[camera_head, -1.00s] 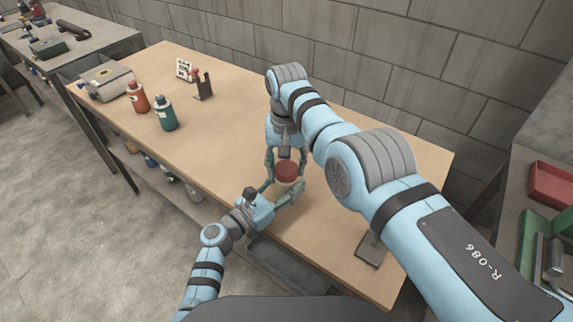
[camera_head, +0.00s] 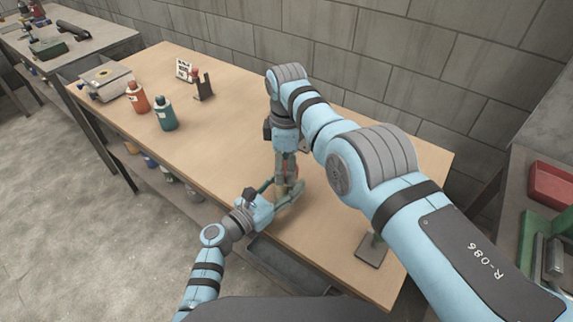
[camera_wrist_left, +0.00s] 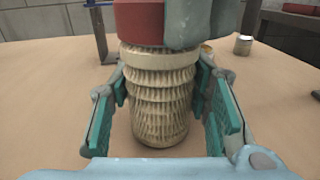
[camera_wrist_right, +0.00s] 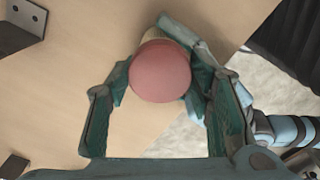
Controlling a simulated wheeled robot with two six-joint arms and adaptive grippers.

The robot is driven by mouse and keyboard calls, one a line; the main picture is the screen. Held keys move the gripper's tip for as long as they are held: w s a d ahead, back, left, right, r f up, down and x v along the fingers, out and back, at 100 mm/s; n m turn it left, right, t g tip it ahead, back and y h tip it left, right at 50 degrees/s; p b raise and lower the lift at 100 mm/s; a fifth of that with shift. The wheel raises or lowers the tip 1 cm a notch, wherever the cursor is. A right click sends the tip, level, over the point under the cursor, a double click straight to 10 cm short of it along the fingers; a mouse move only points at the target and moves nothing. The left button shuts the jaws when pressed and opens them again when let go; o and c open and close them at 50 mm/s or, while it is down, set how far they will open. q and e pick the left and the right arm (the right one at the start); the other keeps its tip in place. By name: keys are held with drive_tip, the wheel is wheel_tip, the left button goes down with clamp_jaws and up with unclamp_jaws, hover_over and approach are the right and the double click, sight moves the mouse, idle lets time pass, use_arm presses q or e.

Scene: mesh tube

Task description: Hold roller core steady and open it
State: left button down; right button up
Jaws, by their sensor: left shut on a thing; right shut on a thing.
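The roller core (camera_wrist_left: 158,100) is a cream ribbed cylinder standing upright over the table, with a red cap (camera_wrist_left: 138,22) on top. My left gripper (camera_wrist_left: 161,75) is shut on the ribbed body, its teal pads on either side. It also shows low in the head view (camera_head: 281,194). My right gripper (camera_wrist_right: 162,82) is shut on the red cap (camera_wrist_right: 160,72) from above. In the head view the right gripper (camera_head: 287,165) hides most of the cap. A grey finger covers the cap's right part in the left wrist view.
A red bottle (camera_head: 137,98) and a teal bottle (camera_head: 165,113) stand at the table's left. A grey box (camera_head: 107,82) is behind them, and a dark bracket (camera_head: 203,86) to their right. A dark metal stand (camera_head: 370,250) is at the right. The table (camera_head: 225,150) is bare mid-left.

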sight(286, 168)
drive_tip(key=shift+r, duration=0.1)
drive_tip(key=shift+r, duration=1)
wheel_tip(286, 168, up, 4)
drive_tip(key=shift+r, duration=0.1)
use_arm(q)
drive_tip(key=c, duration=0.8)
unclamp_jaws()
